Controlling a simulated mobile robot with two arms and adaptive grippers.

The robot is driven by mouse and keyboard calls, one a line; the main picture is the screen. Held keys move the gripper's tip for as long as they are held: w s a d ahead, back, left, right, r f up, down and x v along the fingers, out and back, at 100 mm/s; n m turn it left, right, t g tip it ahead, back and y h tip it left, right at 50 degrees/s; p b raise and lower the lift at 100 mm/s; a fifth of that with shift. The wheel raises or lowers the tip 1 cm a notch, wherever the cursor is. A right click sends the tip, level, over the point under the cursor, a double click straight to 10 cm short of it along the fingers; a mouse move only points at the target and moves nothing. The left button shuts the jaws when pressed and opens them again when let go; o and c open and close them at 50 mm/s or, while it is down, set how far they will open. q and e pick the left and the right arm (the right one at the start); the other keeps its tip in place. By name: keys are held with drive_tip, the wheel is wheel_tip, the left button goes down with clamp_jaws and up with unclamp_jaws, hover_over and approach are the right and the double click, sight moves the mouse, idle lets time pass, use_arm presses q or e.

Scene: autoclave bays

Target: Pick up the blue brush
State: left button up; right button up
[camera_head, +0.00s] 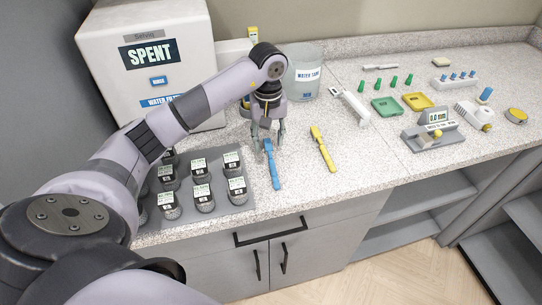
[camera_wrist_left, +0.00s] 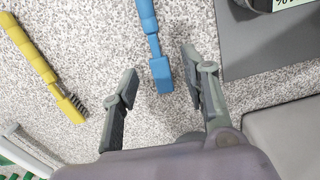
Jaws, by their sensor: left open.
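The blue brush (camera_head: 273,168) lies on the speckled counter, just right of the grey mat with jars. My left gripper (camera_head: 267,145) is open above the far end of the blue brush, fingers pointing down. In the left wrist view the blue brush (camera_wrist_left: 159,62) runs from the top edge down to between the two open fingers of the gripper (camera_wrist_left: 160,82), touching neither as far as I can see. A yellow brush (camera_head: 323,148) lies to the right, and it also shows in the left wrist view (camera_wrist_left: 40,65). My right gripper is not in view.
A grey mat (camera_head: 215,205) holds several labelled jars at the left. The SPENT box (camera_head: 150,55) and a water tank (camera_head: 304,75) stand behind. Green and yellow trays (camera_head: 386,107) and a gauge stand (camera_head: 432,138) are at the right. Counter around the yellow brush is clear.

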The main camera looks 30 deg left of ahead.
use_arm(q)
drive_tip(key=shift+f, duration=1.35)
drive_tip(key=shift+c, duration=0.4)
clamp_jaws()
